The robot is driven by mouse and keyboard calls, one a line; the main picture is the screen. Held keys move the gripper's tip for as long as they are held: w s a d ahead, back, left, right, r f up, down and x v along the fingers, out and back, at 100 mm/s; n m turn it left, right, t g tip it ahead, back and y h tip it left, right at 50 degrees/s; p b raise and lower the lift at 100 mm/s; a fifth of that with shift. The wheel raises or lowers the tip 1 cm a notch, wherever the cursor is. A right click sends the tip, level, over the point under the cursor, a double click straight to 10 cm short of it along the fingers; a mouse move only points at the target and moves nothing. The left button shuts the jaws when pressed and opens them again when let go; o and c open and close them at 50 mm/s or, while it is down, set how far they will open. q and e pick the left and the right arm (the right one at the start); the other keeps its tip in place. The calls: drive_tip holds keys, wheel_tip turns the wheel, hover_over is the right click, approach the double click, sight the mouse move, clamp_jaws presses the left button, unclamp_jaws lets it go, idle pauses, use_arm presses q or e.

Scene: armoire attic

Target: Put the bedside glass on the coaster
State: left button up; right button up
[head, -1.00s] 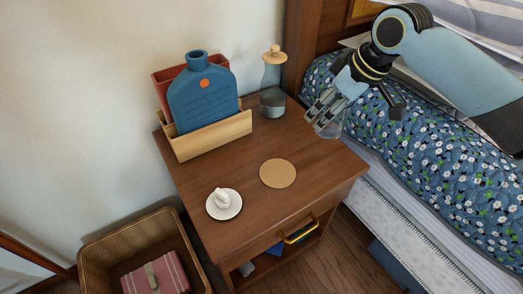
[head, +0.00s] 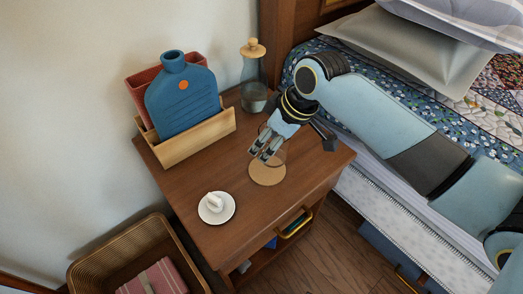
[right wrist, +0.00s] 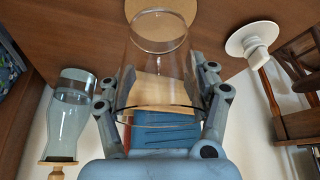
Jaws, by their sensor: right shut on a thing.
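The round cork coaster (head: 267,172) lies on the wooden nightstand; it also shows in the right wrist view (right wrist: 160,14). My right gripper (head: 266,155) is over the coaster's far edge in the head view. It is shut on the clear bedside glass (right wrist: 158,60), with fingers on both sides of the glass. In the head view the glass (head: 277,157) is faint and partly hidden by the fingers. Its end lies over part of the coaster in both views; I cannot tell whether they touch. My left gripper is not in view.
A white dish (head: 216,208) with a small white object stands left of the coaster. A stoppered carafe (head: 254,92) stands behind my gripper. A wooden holder (head: 192,144) with a blue bottle-shaped thing (head: 184,104) is at the back left. A wicker basket (head: 100,262) stands on the floor.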

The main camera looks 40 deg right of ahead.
drive_tip(key=shift+w+a+f, duration=0.45)
drive_tip(key=shift+w, duration=0.15)
drive_tip(key=shift+f+b, duration=0.75)
drive_tip(key=shift+f, duration=1.2)
drive_tip(key=shift+f, duration=0.15)
drive_tip(key=o, duration=1.4)
drive_tip(key=p+v, duration=0.3)
drive_tip(key=v, duration=0.9)
drive_tip(key=shift+s+p, duration=0.1)
drive_tip(key=shift+p, duration=0.25)
